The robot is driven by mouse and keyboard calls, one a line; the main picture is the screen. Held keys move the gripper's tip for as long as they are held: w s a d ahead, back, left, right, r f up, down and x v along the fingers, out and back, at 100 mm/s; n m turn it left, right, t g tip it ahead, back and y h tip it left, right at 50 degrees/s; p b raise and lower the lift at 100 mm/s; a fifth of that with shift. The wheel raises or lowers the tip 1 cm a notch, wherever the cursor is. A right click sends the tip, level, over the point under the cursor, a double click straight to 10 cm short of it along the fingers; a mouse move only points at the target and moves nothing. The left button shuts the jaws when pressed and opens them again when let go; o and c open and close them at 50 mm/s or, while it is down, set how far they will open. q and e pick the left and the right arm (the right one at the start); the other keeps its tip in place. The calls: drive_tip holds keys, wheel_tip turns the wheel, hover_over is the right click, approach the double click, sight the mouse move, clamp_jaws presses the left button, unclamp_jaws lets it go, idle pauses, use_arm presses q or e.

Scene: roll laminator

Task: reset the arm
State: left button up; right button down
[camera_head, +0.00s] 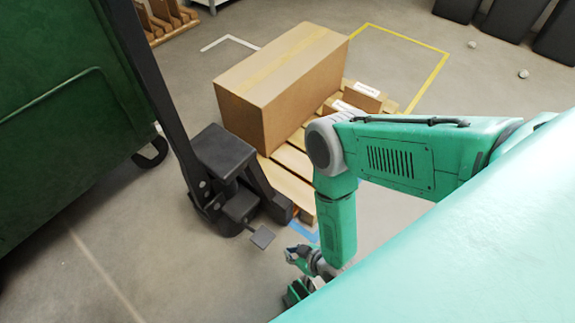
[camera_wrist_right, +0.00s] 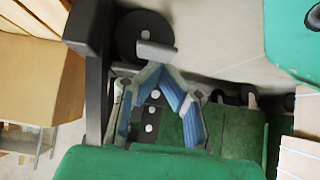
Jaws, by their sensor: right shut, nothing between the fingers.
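My right arm bends down from the right of the head view. Its gripper (camera_head: 297,262) hangs low near the floor, partly cut off by my teal body in the foreground. In the right wrist view the gripper (camera_wrist_right: 160,70) has blue-padded fingers that come together at the tips. It is shut with nothing between the fingers. My left gripper is not in view.
A black pallet jack (camera_head: 223,152) stands just left of my right arm; its wheel (camera_wrist_right: 145,32) shows beyond the fingertips. A cardboard box (camera_head: 283,82) sits on a wooden pallet (camera_head: 290,160). A green container (camera_head: 60,110) stands left. Bare floor lies at lower left.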

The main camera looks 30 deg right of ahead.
idle(0.3)
drive_tip(key=s+d+r+m+g+h+p, duration=0.1)
drive_tip(key=s+d+r+g+p, duration=0.1)
drive_tip(key=r, duration=0.9)
drive_tip(key=s+d+r+m+g+h+p, duration=0.1)
drive_tip(key=s+d+r+g+p, duration=0.2)
drive_tip(key=r, duration=0.8)
drive_tip(key=s+d+r+m+g+h+p, duration=0.1)
drive_tip(key=s+d+r+p, duration=0.3)
drive_tip(key=r, duration=0.7)
drive_tip(key=shift+s+d+g+p, duration=0.4)
drive_tip(key=shift+s+g+p, duration=0.2)
drive_tip(key=shift+g+p, duration=0.25)
drive_tip(key=shift+w, duration=0.1)
